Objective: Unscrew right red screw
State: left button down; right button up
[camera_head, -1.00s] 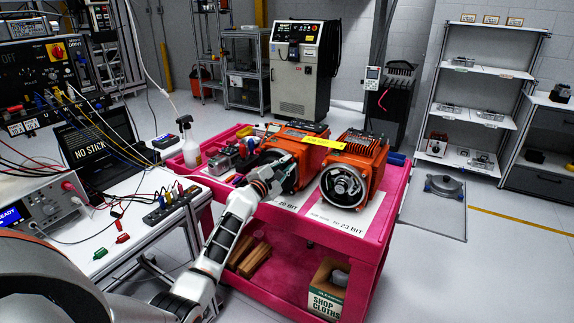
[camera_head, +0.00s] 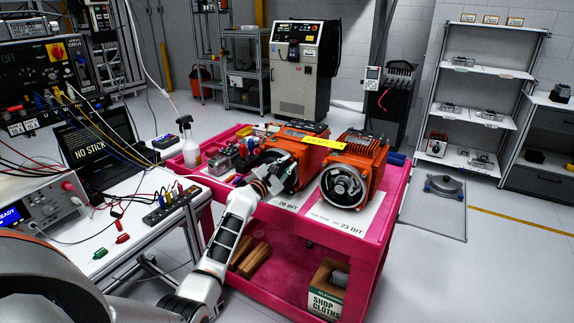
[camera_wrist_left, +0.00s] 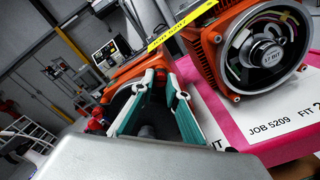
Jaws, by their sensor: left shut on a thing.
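Two orange servo motors sit on the pink cart, the left one (camera_head: 300,139) and the right one (camera_head: 357,158). My left gripper (camera_head: 270,180) reaches the front face of the left motor. In the left wrist view the teal fingers of my left gripper (camera_wrist_left: 160,76) close around a small red piece, the right red screw (camera_wrist_left: 160,71), which is mostly hidden between the tips. Another red screw (camera_wrist_left: 97,124) shows left of the fingers. The left motor's face is largely hidden by the gripper. My right gripper is not in view.
The right motor, with its round open face (camera_wrist_left: 268,52), stands close beside the gripper. A yellow strip (camera_head: 324,143) lies across the motors. A spray bottle (camera_head: 188,143) stands at the cart's left. The lab bench (camera_head: 130,222) is left of the arm.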

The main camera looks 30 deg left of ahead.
pick_arm(q)
jog(key=c, duration=2.1)
grip_release()
jog(key=shift+r, duration=0.35)
jog(key=shift+o, duration=0.7)
jog(key=shift+w+f, duration=0.15)
jog(key=shift+f, duration=0.05)
jog(key=shift+s+f, duration=0.1)
jog(key=shift+s, duration=0.1)
jog(key=s, duration=1.1)
jog(key=shift+s, duration=0.35)
